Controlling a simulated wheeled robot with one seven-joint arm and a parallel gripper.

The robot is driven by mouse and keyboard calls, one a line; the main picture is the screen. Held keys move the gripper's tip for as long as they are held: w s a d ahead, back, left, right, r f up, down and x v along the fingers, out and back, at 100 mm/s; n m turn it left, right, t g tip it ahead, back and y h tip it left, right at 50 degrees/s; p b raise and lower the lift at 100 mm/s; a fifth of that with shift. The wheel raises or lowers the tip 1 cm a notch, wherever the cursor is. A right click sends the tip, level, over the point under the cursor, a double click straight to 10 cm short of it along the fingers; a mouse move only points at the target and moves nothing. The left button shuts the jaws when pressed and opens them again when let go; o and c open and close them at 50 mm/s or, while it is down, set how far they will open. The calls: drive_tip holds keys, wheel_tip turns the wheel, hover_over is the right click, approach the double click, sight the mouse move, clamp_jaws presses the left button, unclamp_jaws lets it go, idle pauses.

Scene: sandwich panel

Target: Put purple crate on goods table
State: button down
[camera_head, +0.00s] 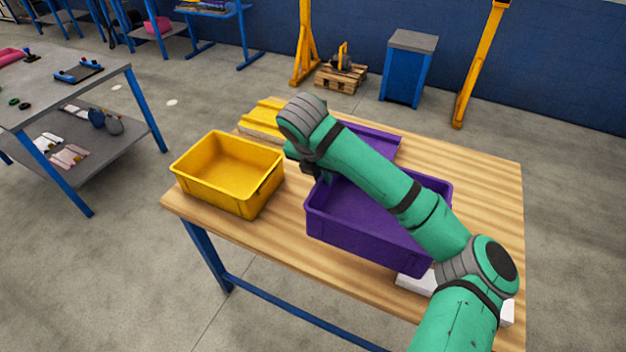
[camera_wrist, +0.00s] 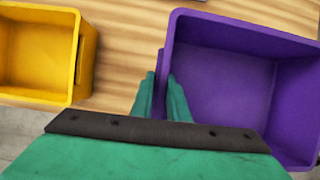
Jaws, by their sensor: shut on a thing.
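The purple crate (camera_head: 335,236) is an open, empty bin on the wooden-topped table (camera_head: 290,250), right of its middle. It also shows in the wrist view (camera_wrist: 235,85), at the right. My gripper (camera_wrist: 163,95) is shut on the crate's left wall, with one finger outside and one inside. In the head view, my gripper (camera_head: 318,175) is partly hidden by my green arm, which crosses over the crate. The crate looks upright; I cannot tell whether it is resting on the tabletop or slightly raised.
A yellow crate (camera_head: 228,205) stands on the table left of the purple one, with a gap between them. Behind are a yellow piece (camera_head: 262,118) and another purple piece (camera_head: 385,143). A white object (camera_head: 412,283) lies at the front right. A grey table (camera_head: 105,88) stands far left.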

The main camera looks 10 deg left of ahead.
drive_tip(key=w+a+f, duration=0.6)
drive_tip(key=a+f, duration=0.3)
drive_tip(key=f, duration=0.2)
drive_tip(key=shift+w+f, duration=0.15)
drive_tip(key=shift+f, duration=0.2)
drive_tip(key=c, duration=1.7)
unclamp_jaws()
drive_tip(key=shift+f, duration=0.15)
